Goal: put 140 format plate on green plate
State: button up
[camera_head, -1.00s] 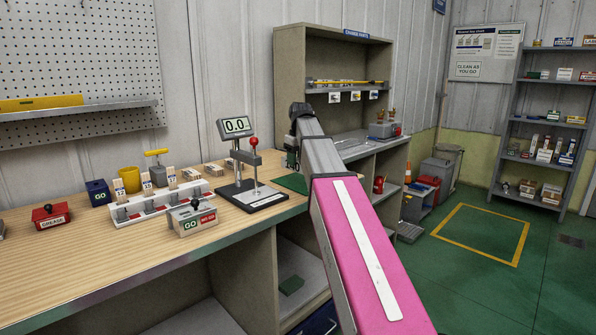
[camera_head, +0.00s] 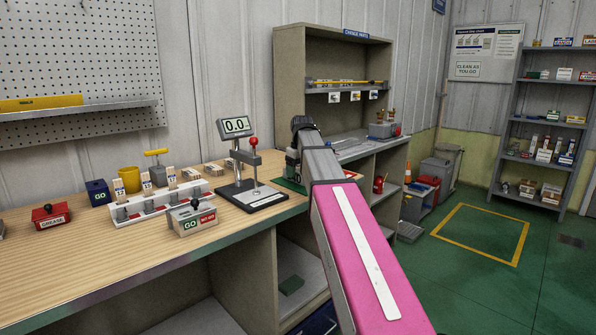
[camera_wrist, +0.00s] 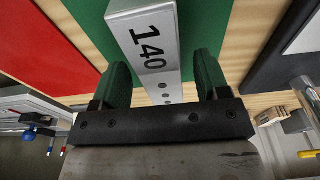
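The 140 format plate (camera_wrist: 150,45) is a pale grey bar with black "140" and small holes, seen in the wrist view. It lies over the green plate (camera_wrist: 205,25), apparently resting on it. My gripper (camera_wrist: 163,80) has its two green fingers on either side of the bar, with narrow gaps visible, so it looks open around it. In the head view my gripper (camera_head: 292,163) is low over the bench's right end, just above the green plate (camera_head: 290,184). The format plate cannot be made out there.
A red plate (camera_wrist: 45,50) lies left of the green plate in the wrist view. A press stand with a display (camera_head: 234,127) stands just left of my gripper in the head view. A white rack (camera_head: 150,207) and a GO box (camera_head: 192,219) stand farther left.

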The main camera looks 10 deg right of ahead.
notch_tip(320, 180, up, 12)
jog(key=s, duration=0.1)
jog(key=shift+d+r, duration=0.15)
jog(key=shift+d, duration=0.25)
dwell(0.3)
jog(key=shift+s, duration=0.2)
